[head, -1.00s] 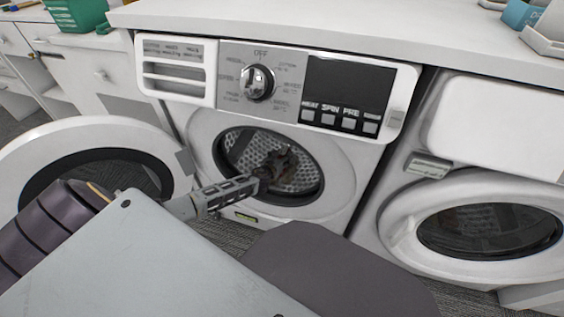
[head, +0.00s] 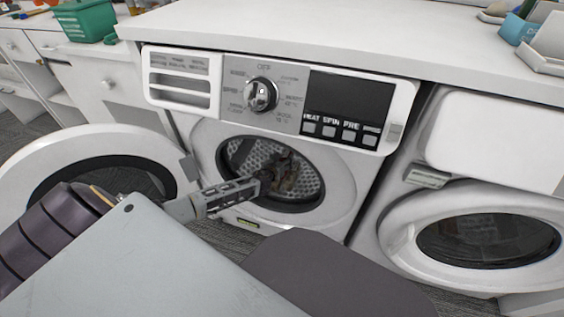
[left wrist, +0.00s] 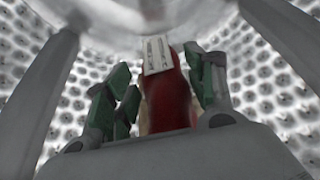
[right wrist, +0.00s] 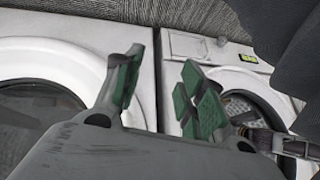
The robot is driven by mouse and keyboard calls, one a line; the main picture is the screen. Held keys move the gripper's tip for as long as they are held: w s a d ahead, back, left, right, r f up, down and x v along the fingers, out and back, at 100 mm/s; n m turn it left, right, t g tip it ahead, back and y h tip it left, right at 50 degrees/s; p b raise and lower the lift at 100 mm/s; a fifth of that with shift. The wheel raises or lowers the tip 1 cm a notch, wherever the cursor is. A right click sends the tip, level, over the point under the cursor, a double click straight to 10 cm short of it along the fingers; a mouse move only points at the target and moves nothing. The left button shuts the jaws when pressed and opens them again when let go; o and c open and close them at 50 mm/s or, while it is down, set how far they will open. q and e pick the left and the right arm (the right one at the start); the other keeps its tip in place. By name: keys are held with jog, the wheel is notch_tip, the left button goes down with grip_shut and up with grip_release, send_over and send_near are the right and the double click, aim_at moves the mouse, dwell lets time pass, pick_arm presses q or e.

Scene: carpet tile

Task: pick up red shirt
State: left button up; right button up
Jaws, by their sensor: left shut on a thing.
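The red shirt (left wrist: 170,103) shows in the left wrist view as a dark red bundle with a white label, between the green-padded fingers inside the perforated drum. My left gripper (left wrist: 165,95) is shut on it. In the head view my left gripper (head: 280,173) reaches through the open round door of the middle washing machine (head: 205,150). The shirt is hard to make out there, small and dark behind the fingers. My right gripper (right wrist: 160,72) is open and empty in the right wrist view, in front of the machines.
The washer's open door (head: 30,150) hangs out to the left, close to my left arm. A second machine with a shut round door (head: 400,235) stands at the right. A white counter (head: 350,40) runs above, with a green basket (head: 88,20) at its left.

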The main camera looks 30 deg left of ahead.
aim_at(282, 160)
pick_arm(q)
notch_tip(282, 160, up, 6)
jog(key=p, duration=0.3)
jog(key=shift+f, duration=0.15)
jog(key=shift+r+p, duration=0.35)
jog(key=shift+r, duration=0.35)
pick_arm(e)
notch_tip(282, 160, up, 9)
jog(key=s+d+g+h, duration=0.1)
jog(key=d, duration=0.1)
jog(key=shift+s+d+f+g, duration=0.15)
jog(key=shift+d+g, duration=0.1)
jog(key=shift+g, duration=0.05)
